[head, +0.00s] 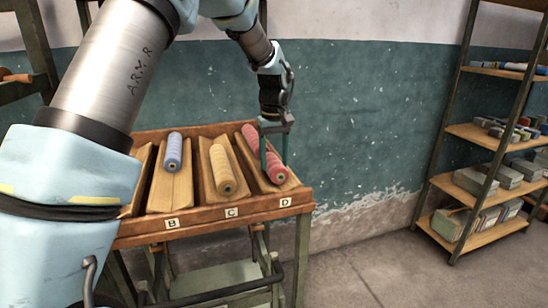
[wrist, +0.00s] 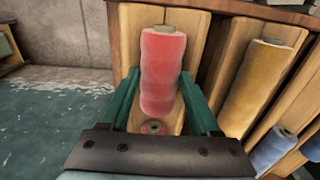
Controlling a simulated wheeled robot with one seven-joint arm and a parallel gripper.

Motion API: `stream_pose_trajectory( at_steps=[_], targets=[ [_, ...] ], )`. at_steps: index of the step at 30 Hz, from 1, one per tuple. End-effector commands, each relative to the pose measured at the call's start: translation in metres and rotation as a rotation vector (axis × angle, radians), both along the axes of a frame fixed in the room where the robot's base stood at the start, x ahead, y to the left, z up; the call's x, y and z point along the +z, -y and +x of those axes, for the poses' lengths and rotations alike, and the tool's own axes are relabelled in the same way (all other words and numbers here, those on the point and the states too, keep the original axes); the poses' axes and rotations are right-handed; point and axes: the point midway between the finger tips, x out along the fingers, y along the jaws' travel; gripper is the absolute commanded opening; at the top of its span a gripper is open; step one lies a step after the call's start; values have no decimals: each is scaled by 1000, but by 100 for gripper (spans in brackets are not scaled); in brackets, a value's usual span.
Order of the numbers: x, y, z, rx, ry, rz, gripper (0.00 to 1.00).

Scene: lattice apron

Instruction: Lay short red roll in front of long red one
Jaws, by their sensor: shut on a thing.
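My gripper (head: 275,160) reaches down into the right-hand trough, marked D. It is shut on the short red roll (head: 279,174), one finger on each side. The short roll also shows large between the fingers in the wrist view (wrist: 163,75). The long red roll (head: 249,134) lies behind it in the same trough, partly hidden by my gripper. Its end and core show just below the held roll in the wrist view (wrist: 153,127). The two rolls are roughly in line. I cannot tell whether the held roll rests on the wood or whether the rolls touch.
The wooden rack (head: 205,230) has sloping troughs with dividers. A yellow roll (head: 222,170) lies in trough C and a blue roll (head: 173,151) in trough B. A wall stands close behind. Shelves (head: 485,135) stand at the right, with clear floor (head: 370,265) between.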

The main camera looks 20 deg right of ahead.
Motion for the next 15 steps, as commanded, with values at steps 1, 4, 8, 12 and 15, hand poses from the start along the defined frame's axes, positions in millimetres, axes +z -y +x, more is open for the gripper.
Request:
stream_pose_trajectory(
  at_steps=[1,4,8,12,15],
  targets=[
    [0,0,0,0,1,-1,1],
    [0,0,0,0,1,0,1],
    [-2,0,0,0,0,0,1],
    [-6,0,0,1,0,0,1],
    [-9,0,0,1,0,0,1]
  ],
)
